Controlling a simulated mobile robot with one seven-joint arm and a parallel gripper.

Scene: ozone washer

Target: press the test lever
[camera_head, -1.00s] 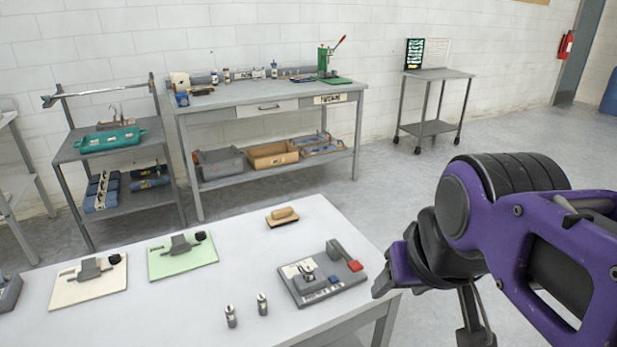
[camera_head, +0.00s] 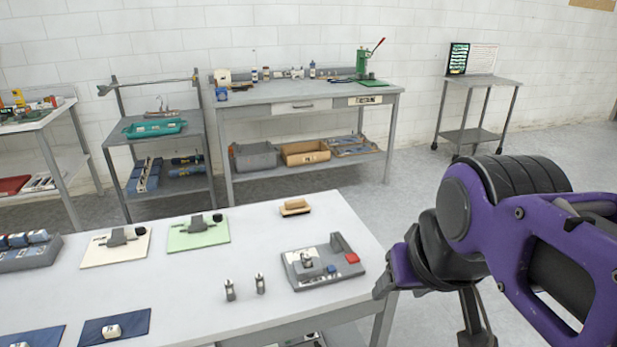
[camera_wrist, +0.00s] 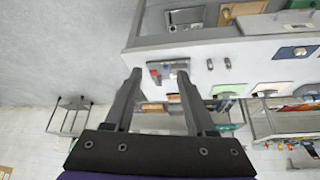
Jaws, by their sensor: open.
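A grey test fixture (camera_head: 308,277) sits on the near white table's right part. It carries a small metal piece, a blue button, a red button (camera_head: 352,258) and a raised dark grey lever-like bar (camera_head: 341,246). I cannot tell for sure that this bar is the test lever. My arm is at the right of the head view, beside the table's right edge. In the wrist view my gripper (camera_wrist: 159,75) is open and empty. The fixture also shows there (camera_wrist: 166,66), beyond and between the fingertips, apart from them.
Two small metal cylinders (camera_head: 260,284) stand left of the fixture. A tan block (camera_head: 295,208) lies behind it. A green board (camera_head: 198,236) and a cream board lie further left. A back bench holds a green press (camera_head: 363,62) with a red-handled lever. Floor right of the table is clear.

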